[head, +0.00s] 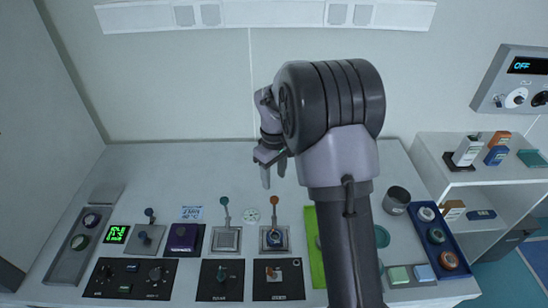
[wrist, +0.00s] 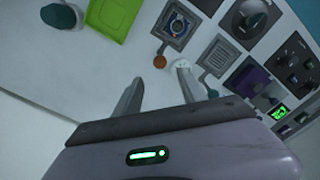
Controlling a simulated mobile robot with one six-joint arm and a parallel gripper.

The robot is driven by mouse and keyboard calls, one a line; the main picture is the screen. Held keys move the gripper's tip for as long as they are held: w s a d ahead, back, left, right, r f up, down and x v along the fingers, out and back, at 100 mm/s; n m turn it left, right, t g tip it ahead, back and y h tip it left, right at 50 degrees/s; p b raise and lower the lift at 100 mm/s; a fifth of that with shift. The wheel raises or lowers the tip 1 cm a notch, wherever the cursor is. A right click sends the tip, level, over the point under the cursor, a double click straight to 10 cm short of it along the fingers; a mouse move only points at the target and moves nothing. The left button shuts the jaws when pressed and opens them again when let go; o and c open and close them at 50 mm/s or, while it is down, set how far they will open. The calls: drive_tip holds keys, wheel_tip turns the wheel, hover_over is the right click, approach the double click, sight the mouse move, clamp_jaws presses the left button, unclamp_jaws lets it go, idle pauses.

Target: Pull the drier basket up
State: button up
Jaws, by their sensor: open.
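Two square grey units with upright levers stand on the white table. One has an orange-knobbed lever (head: 274,202) over a dark square opening with a blue ring (head: 274,239); the other has a teal-knobbed lever (head: 224,202) over a grate (head: 226,239). I cannot read which is the drier, and no basket stands out clearly. My gripper (head: 272,178) is open and empty, above the table behind the levers. In the wrist view, my gripper (wrist: 158,84) has its fingers apart, with the orange knob (wrist: 160,62) beyond the gap, not between them.
Dark control panels (head: 221,280) line the front edge. A blue tray (head: 421,228) with round items is farther right. The table's back strip is bare.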

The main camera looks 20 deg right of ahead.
wheel_tip(320, 180, up, 7)
drive_tip(key=p, duration=0.1)
idle(0.3)
drive_tip(key=s+a+r+m+t+b, duration=0.25)
drive_tip(key=s+a+b, duration=0.2)
drive_tip(key=s, duration=0.25)
drive_tip(key=s+a+r+m+t+b, duration=0.1)
drive_tip(key=s+a+r+m+b, duration=0.15)
drive_tip(key=s+a, duration=0.35)
drive_tip(key=s+a+f+m+t+y+b, duration=0.1)
drive_tip(key=s+a+f+m+b, duration=0.1)
drive_tip(key=s, duration=0.5)
drive_tip(key=s+a+f+m+t+y+b, duration=0.1)
drive_tip(key=s+a+f+b, duration=0.1)
drive_tip(key=s, duration=0.5)
drive_tip(key=shift+f+m+b, duration=0.3)
drive_tip(key=shift+m+b, duration=0.1)
